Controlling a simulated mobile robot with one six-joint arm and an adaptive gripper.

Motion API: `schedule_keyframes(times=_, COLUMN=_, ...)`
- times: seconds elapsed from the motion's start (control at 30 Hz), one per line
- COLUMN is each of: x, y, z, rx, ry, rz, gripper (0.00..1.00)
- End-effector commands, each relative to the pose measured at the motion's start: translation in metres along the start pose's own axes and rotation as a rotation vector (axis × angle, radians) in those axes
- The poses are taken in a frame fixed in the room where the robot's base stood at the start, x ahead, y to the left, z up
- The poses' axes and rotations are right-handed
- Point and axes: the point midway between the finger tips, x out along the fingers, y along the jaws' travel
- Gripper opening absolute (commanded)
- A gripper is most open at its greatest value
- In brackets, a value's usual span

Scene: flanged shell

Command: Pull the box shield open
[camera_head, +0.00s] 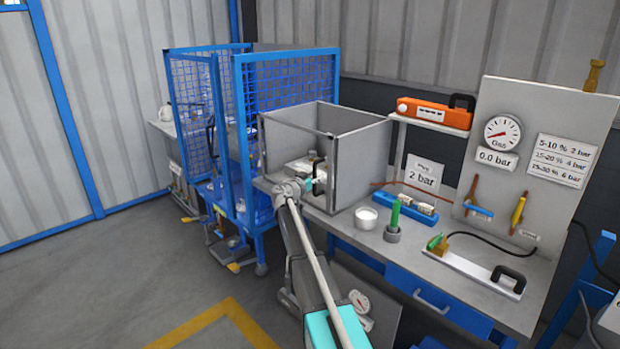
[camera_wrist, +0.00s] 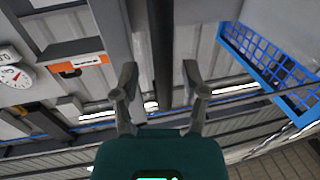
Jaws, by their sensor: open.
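The box shield (camera_head: 362,163) is a grey open-topped enclosure on the workbench. Its front face, towards the left, has a dark frame, and fittings show inside; I cannot tell whether a clear panel fills it. My gripper (camera_head: 318,184) is at this front face, near its right-hand upright edge. In the wrist view my gripper (camera_wrist: 160,80) is open, its two fingers apart. A dark upright bar (camera_wrist: 161,45), seemingly the shield's edge or handle, shows between the fingers. I cannot tell whether either finger touches it. My wrist and arm hide the lower front of the box.
A blue mesh cage (camera_head: 290,95) stands left of the box. Right of it on the bench are a white cup (camera_head: 366,217), a green-topped tool (camera_head: 394,215) and a plate with a black handle (camera_head: 475,270). A gauge panel (camera_head: 545,150) stands behind. Floor at left is clear.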

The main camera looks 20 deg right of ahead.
Motion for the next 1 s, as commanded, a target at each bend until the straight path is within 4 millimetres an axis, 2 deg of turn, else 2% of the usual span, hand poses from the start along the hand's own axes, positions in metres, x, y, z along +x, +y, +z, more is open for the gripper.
schedule_keyframes(times=0.4, x=0.004, y=0.0, z=0.0, rx=0.0, ry=0.0, rz=0.0, gripper=0.57)
schedule_keyframes(times=0.7, x=0.004, y=0.0, z=0.0, rx=0.0, ry=0.0, rz=0.001, gripper=0.01)
schedule_keyframes(times=0.9, x=0.004, y=0.001, z=0.0, rx=0.0, ry=-0.001, rz=0.003, gripper=0.0)
schedule_keyframes(times=0.93, x=-0.027, y=-0.016, z=0.0, rx=0.0, ry=-0.001, rz=-0.006, gripper=0.0)
schedule_keyframes(times=1.0, x=-0.007, y=-0.005, z=0.0, rx=0.001, ry=-0.001, rz=0.002, gripper=0.0)
